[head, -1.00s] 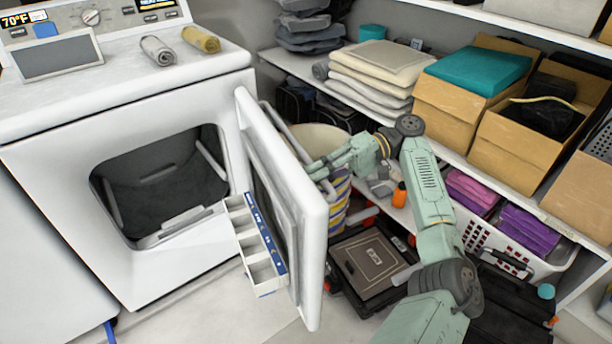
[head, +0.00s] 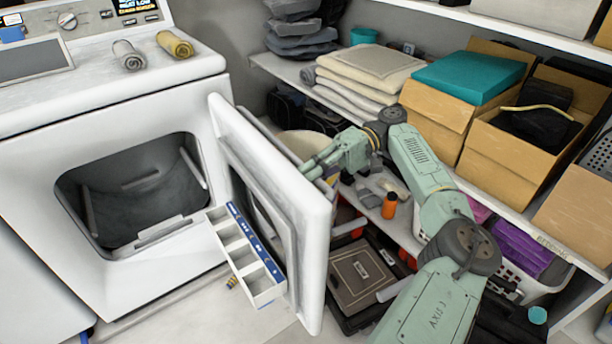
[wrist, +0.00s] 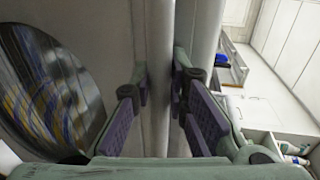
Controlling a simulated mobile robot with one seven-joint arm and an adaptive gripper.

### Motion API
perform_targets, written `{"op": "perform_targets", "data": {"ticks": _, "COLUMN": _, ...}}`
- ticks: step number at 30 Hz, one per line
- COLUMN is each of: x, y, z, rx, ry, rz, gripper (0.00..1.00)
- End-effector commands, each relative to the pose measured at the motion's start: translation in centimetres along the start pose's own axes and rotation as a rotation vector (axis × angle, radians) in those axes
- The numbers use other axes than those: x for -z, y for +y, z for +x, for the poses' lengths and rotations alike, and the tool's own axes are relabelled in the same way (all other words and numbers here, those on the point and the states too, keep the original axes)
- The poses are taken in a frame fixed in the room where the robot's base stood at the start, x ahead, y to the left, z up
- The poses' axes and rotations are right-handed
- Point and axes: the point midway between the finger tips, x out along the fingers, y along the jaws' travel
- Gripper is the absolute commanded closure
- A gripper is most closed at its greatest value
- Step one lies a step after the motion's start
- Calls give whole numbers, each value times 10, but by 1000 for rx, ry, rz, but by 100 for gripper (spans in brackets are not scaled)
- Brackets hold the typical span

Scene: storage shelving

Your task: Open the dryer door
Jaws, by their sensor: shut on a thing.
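The white dryer (head: 120,110) stands at the left with its dark drum opening (head: 135,190) in plain view. Its door (head: 312,250) stands well open, swung out to the right. My gripper (head: 318,165) reaches the door's outer side near the upper free edge, where the fingertips are partly hidden. In the wrist view, the gripper (wrist: 160,85) has a finger on each side of the door's pale edge (wrist: 160,35) and is shut on it. The round door window (wrist: 50,85) shows at left there.
A compartmented white tray (head: 245,255) is in front of the door's inner side. A striped basket (head: 300,143) is behind the door. A dark case (head: 362,275) lies on the floor, and shelves with boxes (head: 440,115) line the right. Floor shows front left.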

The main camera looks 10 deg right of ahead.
Motion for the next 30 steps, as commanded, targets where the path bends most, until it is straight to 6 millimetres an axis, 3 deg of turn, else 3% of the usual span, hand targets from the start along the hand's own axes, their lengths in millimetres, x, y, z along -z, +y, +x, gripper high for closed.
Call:
{"op": "perform_targets", "data": {"ticks": 17, "x": 0, "y": 0, "z": -2, "rx": 1, "ry": 3, "rz": -1, "gripper": 100}}
{"op": "perform_targets", "data": {"ticks": 18, "x": 0, "y": 0, "z": -2, "rx": 1, "ry": 2, "rz": -1, "gripper": 84}}
{"op": "perform_targets", "data": {"ticks": 27, "x": -1, "y": 0, "z": -2, "rx": 0, "ry": 1, "rz": -1, "gripper": 64}}
{"op": "perform_targets", "data": {"ticks": 30, "x": -1, "y": 0, "z": -2, "rx": 0, "ry": 0, "rz": 0, "gripper": 64}}
